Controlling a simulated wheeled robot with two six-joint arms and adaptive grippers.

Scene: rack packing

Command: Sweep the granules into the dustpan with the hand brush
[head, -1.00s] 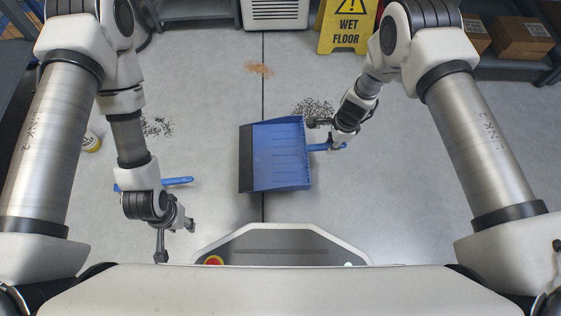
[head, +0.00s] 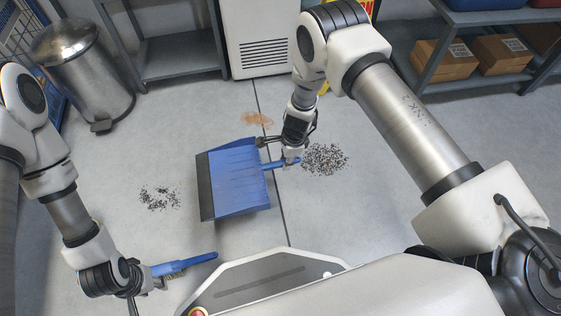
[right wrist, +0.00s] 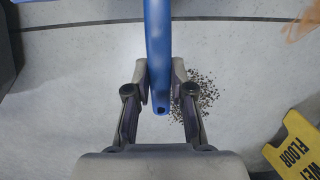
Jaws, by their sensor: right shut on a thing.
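The blue dustpan (head: 238,180) has its dark lip facing left. My right gripper (head: 278,152) is shut on its handle, which stands between the two fingers in the right wrist view (right wrist: 157,50). The blue hand brush (head: 185,265) lies at the lower left, its bristles partly showing. My left gripper (head: 147,285) is at the brush's left end; whether it is open or shut is unclear. One patch of dark granules (head: 160,197) lies left of the dustpan. A denser patch (head: 325,158) lies right of it and shows in the right wrist view (right wrist: 200,92).
An orange-brown patch (head: 257,118) marks the floor beyond the dustpan. A metal bin (head: 85,75), a white cabinet (head: 265,35) and shelves with cardboard boxes (head: 445,62) stand at the back. A yellow sign (right wrist: 297,145) is on the floor. Floor around the dustpan is mostly clear.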

